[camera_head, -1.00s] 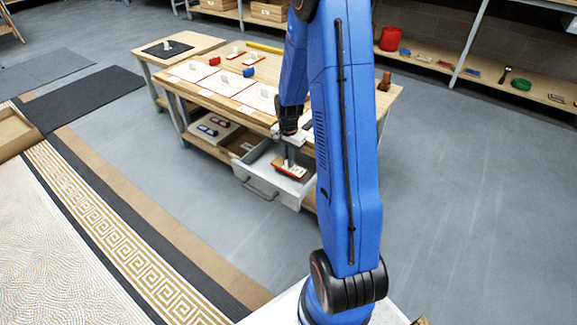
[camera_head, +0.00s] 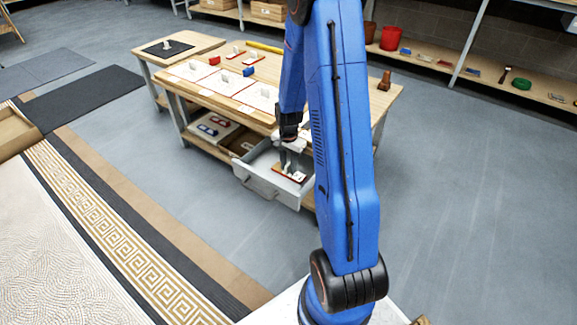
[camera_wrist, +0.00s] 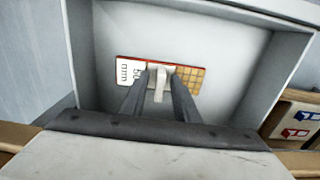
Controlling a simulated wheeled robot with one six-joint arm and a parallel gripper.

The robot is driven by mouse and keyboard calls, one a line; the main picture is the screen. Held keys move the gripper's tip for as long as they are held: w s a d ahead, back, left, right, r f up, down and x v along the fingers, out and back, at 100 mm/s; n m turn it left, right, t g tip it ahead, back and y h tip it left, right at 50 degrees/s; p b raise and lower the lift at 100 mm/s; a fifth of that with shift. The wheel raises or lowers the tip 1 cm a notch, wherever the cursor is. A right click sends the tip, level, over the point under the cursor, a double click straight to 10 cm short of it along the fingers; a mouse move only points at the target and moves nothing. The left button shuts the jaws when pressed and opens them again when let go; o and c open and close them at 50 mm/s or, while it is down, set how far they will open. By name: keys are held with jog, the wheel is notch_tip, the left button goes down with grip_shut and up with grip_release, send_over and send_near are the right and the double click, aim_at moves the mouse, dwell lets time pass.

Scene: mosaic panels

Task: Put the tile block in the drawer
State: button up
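The tile block (camera_head: 290,174) lies on the floor of the open drawer (camera_head: 262,187). In the wrist view the tile block (camera_wrist: 190,80) shows dark marks on its left, tan squares on its right, a red edge and a white upright grip in the middle. My gripper (camera_head: 290,163) points down into the drawer above the block. In the wrist view my gripper's fingers (camera_wrist: 159,88) stand apart on either side of the white grip, with gaps between. The drawer's pale wall (camera_wrist: 82,55) surrounds the block.
The wooden workbench (camera_head: 348,93) above the drawer carries white panels, a red block (camera_head: 214,61) and a blue block (camera_head: 248,71). A lower shelf beside the drawer holds a panel with red and blue pieces (camera_head: 212,125). Open grey floor lies to the right.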

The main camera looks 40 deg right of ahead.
jog(key=s+a+r+n, duration=0.1)
jog(key=s+a+r, duration=0.1)
jog(key=r, duration=0.8)
jog(key=s+a+r+n, duration=0.1)
jog(key=a+r, duration=0.2)
jog(key=r, duration=0.6)
jog(key=s+a+r+n+t, duration=0.1)
jog(key=s+a+r+n, duration=0.3)
jog(key=s, duration=0.4)
jog(key=s+a+r+n+t, duration=0.2)
jog(key=s+a+r+n, duration=0.2)
jog(key=s, duration=0.5)
jog(key=s+a+r+n+t, duration=0.1)
jog(key=s+a+r+n, duration=0.3)
jog(key=s, duration=0.4)
notch_tip(320, 180, up, 2)
jog(key=shift+s+a+r+t, duration=0.2)
jog(key=shift+a+t, duration=0.2)
jog(key=shift+a, duration=0.5)
